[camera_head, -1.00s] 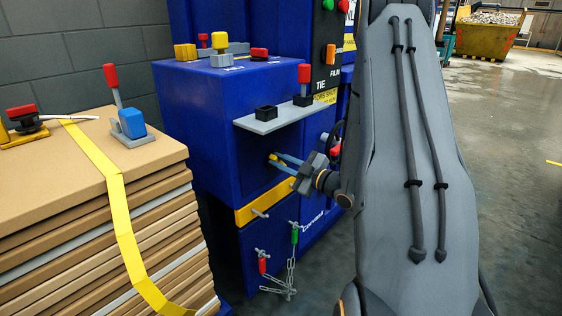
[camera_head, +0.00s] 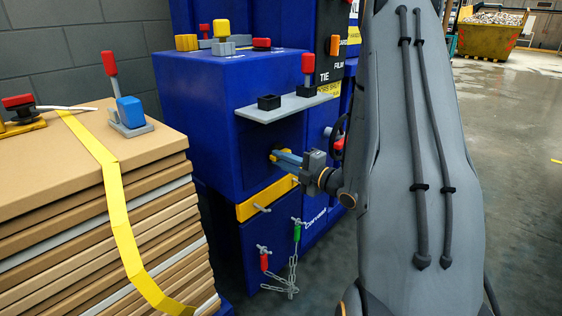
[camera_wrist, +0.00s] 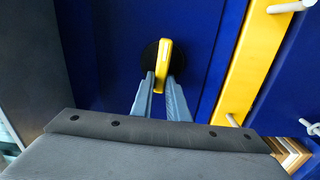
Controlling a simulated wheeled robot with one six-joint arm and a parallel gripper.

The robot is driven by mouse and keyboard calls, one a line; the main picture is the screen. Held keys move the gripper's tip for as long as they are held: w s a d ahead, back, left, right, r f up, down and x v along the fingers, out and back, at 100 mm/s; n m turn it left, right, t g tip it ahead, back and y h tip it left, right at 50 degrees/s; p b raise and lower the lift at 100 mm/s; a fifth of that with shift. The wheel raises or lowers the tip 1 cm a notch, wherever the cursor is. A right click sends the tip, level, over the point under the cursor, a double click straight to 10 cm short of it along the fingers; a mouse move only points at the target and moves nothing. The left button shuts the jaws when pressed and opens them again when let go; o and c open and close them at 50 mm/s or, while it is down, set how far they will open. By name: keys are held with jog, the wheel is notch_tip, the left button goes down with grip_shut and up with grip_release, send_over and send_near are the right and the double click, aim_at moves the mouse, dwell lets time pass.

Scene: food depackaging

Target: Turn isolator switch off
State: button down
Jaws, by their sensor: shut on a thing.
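The isolator switch is a yellow bar handle (camera_wrist: 163,62) on a round black disc (camera_wrist: 149,54), set in the blue face of the machine. In the wrist view the handle stands nearly upright, leaning slightly. In the head view the switch (camera_head: 274,156) shows only as a small yellow bit at the fingertips, below the grey shelf. My gripper (camera_wrist: 163,84) has its two blue-grey fingers on either side of the handle's lower part and is shut on it. The gripper also shows in the head view (camera_head: 280,157), reaching in from the right.
The grey shelf (camera_head: 283,107) juts out just above my gripper, bearing a red-topped lever (camera_head: 307,70). A yellow bar (camera_head: 250,205) crosses the machine below the switch. Chained red and green handles (camera_head: 264,259) hang lower. A strapped cardboard stack (camera_head: 60,190) stands left.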

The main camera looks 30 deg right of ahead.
jog(key=shift+f+n, duration=0.1)
jog(key=shift+n, duration=0.3)
jog(key=c, duration=1.7)
grip_release()
jog(key=v, duration=0.7)
jog(key=shift+s+d, duration=0.1)
jog(key=shift+s, duration=0.25)
jog(key=shift+w, duration=0.1)
